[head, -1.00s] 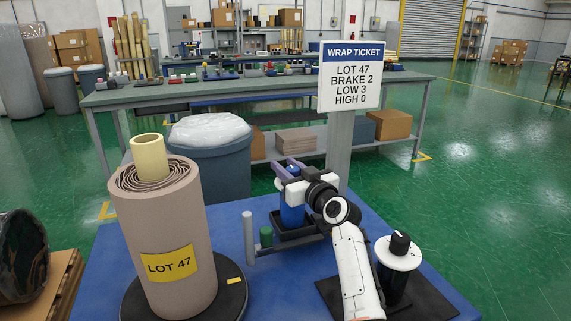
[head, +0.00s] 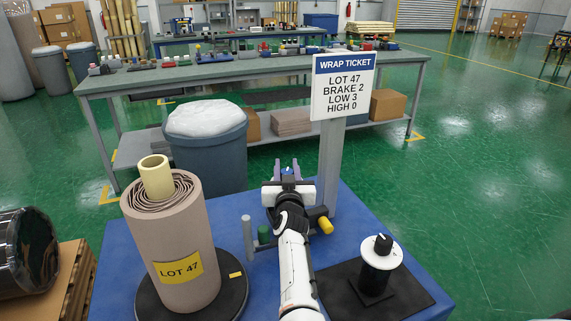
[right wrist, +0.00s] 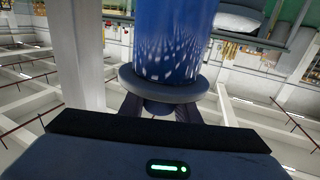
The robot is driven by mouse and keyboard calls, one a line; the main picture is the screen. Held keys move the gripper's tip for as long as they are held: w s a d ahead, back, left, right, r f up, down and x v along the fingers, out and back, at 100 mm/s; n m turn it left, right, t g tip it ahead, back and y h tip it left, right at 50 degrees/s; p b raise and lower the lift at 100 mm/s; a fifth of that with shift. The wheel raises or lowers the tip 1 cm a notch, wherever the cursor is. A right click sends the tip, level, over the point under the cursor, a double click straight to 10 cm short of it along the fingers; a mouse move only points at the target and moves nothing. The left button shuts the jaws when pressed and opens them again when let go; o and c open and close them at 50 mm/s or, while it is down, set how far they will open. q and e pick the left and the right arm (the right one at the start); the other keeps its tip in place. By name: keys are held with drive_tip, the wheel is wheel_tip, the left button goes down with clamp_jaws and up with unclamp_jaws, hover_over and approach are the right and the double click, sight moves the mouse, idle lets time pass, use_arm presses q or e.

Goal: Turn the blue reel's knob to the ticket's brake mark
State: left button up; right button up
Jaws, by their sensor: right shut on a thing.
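The blue reel (right wrist: 175,40) fills the upper middle of the right wrist view, with a dark grey flange (right wrist: 163,84) at its near end. My right gripper (right wrist: 158,112) is shut on the small dark knob (right wrist: 158,106) beyond that flange. In the head view my right gripper (head: 287,172) is at the middle of the blue table, and its hand and arm hide the reel. No marks on the knob can be read. The wrap ticket (head: 343,85) reads LOT 47, BRAKE 2, LOW 3, HIGH 0. My left gripper is out of view.
The LOT 47 wrapped roll (head: 170,235) stands on a black turntable at left. A white-topped post with a black knob (head: 384,243) stands on a dark mat at right. A yellow cylinder (head: 325,226), green cylinder (head: 264,234) and grey post (head: 247,237) are close to my arm.

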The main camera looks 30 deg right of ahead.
drive_tip(key=o, duration=1)
drive_tip(key=shift+d, duration=0.1)
drive_tip(key=shift+c, duration=0.2)
drive_tip(key=shift+o, duration=0.4)
